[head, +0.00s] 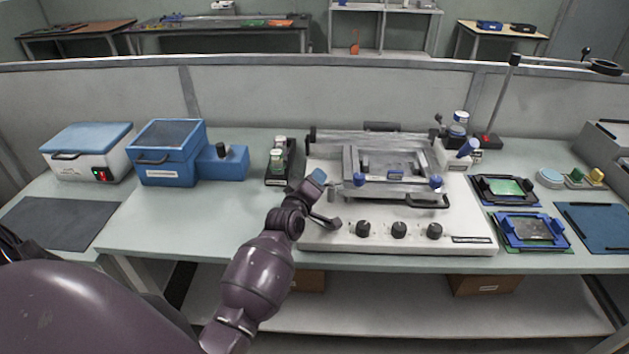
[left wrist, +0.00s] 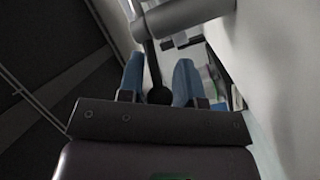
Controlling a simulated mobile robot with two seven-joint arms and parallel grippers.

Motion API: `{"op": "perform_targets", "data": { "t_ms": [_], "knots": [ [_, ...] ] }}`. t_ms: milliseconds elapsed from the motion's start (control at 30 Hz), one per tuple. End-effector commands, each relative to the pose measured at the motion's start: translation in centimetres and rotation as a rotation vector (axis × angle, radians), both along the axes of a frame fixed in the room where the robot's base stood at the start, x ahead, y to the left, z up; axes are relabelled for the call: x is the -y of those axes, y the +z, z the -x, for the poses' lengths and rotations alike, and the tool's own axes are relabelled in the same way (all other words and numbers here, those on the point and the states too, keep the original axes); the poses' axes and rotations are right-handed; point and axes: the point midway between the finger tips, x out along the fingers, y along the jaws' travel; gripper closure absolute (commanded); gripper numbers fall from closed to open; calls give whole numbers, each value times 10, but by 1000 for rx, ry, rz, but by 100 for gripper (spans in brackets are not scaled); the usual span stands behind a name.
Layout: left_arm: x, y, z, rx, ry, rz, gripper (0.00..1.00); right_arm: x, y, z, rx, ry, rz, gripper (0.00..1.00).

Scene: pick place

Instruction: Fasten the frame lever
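The white printing machine (head: 460,235) stands on the bench with a metal frame (head: 348,165) on top. My left gripper (head: 318,178) is at the machine's left front, beside the frame, with its blue fingertips raised. In the left wrist view the two blue fingers of my left gripper (left wrist: 160,82) stand apart. A dark lever with a round black knob (left wrist: 158,94) lies between them, and gaps show beside its rod. The lever runs up to a grey cylinder (left wrist: 185,14). In the head view the gripper hides most of the lever. My right gripper is not in view.
A bottle rack (head: 277,165) and a blue box (head: 165,155) stand left of the machine. Black knobs (head: 399,230) line its front. Blue-edged trays (head: 533,230) lie to the right. A low partition (head: 270,95) runs behind the bench.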

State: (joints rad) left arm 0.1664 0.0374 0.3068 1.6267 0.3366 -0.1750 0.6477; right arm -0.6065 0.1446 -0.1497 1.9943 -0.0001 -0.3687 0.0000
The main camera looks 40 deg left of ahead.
Motion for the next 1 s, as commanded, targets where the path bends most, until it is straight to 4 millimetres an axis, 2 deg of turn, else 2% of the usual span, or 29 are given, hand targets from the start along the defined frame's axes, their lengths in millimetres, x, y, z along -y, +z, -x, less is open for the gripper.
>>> {"op": "perform_targets", "data": {
  "t_ms": [33, 200, 1000],
  "knots": [
    [0, 0, 0, 0, 0, 0, 75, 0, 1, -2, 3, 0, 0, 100],
    [0, 0, 0, -1, 1, 0, 99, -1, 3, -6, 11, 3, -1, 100],
    [-5, 0, -10, 5, -215, -8, 100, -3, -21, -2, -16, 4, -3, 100]
  ]
}}
